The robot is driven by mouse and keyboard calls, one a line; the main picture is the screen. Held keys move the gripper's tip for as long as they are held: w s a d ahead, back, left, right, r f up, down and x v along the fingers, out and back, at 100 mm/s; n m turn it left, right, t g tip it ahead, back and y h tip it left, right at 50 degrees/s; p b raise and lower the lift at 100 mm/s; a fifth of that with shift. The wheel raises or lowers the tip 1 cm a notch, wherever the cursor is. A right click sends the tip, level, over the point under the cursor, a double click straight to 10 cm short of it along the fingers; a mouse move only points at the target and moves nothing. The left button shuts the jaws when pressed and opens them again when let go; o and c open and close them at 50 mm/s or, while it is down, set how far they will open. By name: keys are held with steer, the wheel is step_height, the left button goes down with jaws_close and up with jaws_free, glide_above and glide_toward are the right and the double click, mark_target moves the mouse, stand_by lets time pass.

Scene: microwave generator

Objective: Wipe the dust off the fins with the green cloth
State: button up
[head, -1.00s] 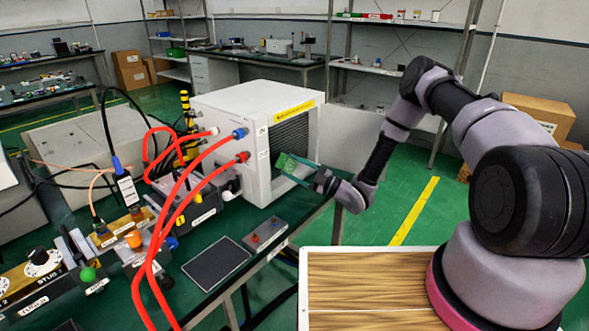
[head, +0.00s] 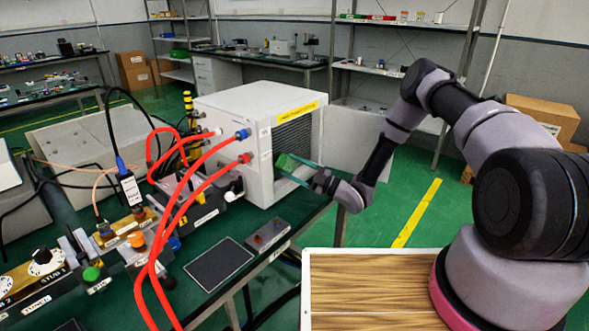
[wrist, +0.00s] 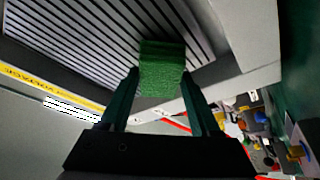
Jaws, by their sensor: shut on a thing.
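The green cloth (wrist: 161,72) is a folded pad held between the two fingers of my gripper (wrist: 160,92), which is shut on it. In the wrist view the cloth overlaps the lower edge of the fins (wrist: 100,35), a panel of dark slots and pale slats; I cannot tell whether it touches them. In the head view the fins (head: 292,146) are on the right-hand face of the white cabinet (head: 245,125). The cloth (head: 286,163) and my gripper (head: 303,173) are at the lower part of that face. Dust cannot be made out on the fins.
Red hoses (head: 190,185) run from the cabinet's front to the bench. A small grey box (head: 267,234) and a dark mat (head: 218,264) lie on the green bench top. A pale panel (head: 352,140) stands behind my gripper.

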steer(key=shift+w+a, duration=0.15)
steer(key=shift+a, duration=0.05)
steer(key=shift+a, duration=0.25)
stand_by(1.4)
steer(key=s+d, duration=0.3)
steer(key=d, duration=0.2)
steer(key=shift+s, duration=0.25)
stand_by(0.4)
steer(key=shift+s+d, duration=0.9)
steer(key=shift+d, duration=0.25)
